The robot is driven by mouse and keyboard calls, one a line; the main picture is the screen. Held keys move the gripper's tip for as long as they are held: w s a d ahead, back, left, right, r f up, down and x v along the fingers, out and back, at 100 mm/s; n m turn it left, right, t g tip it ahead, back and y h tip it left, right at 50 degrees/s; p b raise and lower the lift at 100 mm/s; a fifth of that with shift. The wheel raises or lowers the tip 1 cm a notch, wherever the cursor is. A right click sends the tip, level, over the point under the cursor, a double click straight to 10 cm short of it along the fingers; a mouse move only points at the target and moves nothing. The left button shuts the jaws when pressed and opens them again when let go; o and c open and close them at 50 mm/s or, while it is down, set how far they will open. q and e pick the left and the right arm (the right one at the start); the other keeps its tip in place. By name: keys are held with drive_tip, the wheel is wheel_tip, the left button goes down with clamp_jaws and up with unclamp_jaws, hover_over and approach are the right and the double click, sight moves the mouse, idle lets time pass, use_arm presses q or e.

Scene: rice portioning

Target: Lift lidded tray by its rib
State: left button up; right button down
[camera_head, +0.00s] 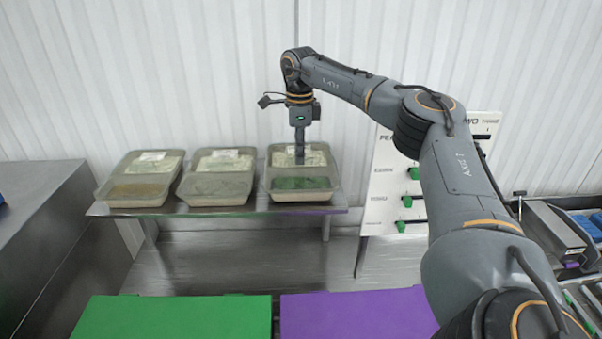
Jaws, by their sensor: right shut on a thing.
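Three lidded trays stand in a row on a raised metal shelf: a left one (140,190) with brownish contents, a middle one (215,186), and a right one (302,184) with green contents in its front part. My right gripper (300,160) points straight down at the right tray. It is shut on that tray's rib, near the middle of the lid. The fingertips and the rib are small and partly hidden by the gripper itself. The right tray looks level, and I cannot tell whether it touches the shelf. My left gripper is not in view.
The metal shelf (240,211) stands over a steel counter. A green board (172,316) and a purple board (355,313) lie in front. A white panel (385,190) with green pegs stands right of the trays, close to my right arm. Equipment (555,235) sits at far right.

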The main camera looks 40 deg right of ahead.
drive_tip(key=shift+r+p, duration=0.3)
drive_tip(key=shift+r, duration=1.65)
drive_tip(key=shift+f, duration=0.15)
